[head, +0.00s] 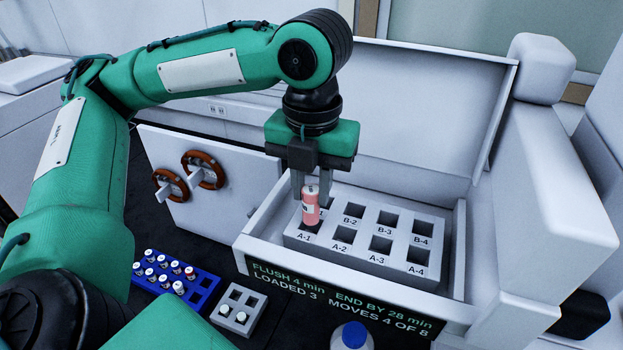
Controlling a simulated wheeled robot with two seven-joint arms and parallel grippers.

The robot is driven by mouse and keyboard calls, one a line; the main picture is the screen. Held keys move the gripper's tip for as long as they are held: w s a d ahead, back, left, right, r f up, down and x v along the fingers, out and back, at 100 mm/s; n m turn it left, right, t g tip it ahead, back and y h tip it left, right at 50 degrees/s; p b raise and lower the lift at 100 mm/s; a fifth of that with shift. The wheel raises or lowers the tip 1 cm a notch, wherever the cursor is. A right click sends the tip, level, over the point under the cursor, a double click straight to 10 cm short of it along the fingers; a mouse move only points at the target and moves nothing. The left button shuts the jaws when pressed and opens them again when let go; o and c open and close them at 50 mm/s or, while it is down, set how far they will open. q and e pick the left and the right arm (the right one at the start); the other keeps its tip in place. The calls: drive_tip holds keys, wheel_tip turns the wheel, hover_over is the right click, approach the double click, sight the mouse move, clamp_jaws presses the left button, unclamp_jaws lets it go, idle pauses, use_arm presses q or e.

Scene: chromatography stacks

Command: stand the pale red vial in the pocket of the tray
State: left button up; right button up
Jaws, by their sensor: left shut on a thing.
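The pale red vial (310,210) has a white cap and a label and stands upright. My left gripper (311,188) points down and is shut on its upper part. The light grey tray (362,261) has two rows of square pockets marked A-1 to A-4 and B-2 to B-4; the B-1 place is hidden behind the vial and gripper. The vial's lower end is at the A-1 pocket (309,227), at the tray's left front. I cannot tell whether its bottom is inside the pocket or just above it. The other visible pockets look empty. My right gripper is not in view.
The tray sits in a white, open-topped drawer (262,252) with raised walls; a large lid panel (415,105) stands behind. A blue rack (203,293) with several capped vials and a small grey rack (253,311) are at front left. A blue-capped bottle (352,336) stands in front.

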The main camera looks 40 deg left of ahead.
sight(312, 206)
use_arm(q)
drive_tip(key=shift+f, duration=0.1)
idle(0.4)
drive_tip(key=shift+f+b, duration=0.4)
drive_tip(key=shift+f, duration=0.7)
drive_tip(key=shift+f, duration=0.2)
drive_tip(key=shift+f, duration=0.55)
drive_tip(key=o, duration=1.4)
drive_tip(key=shift+o, duration=0.2)
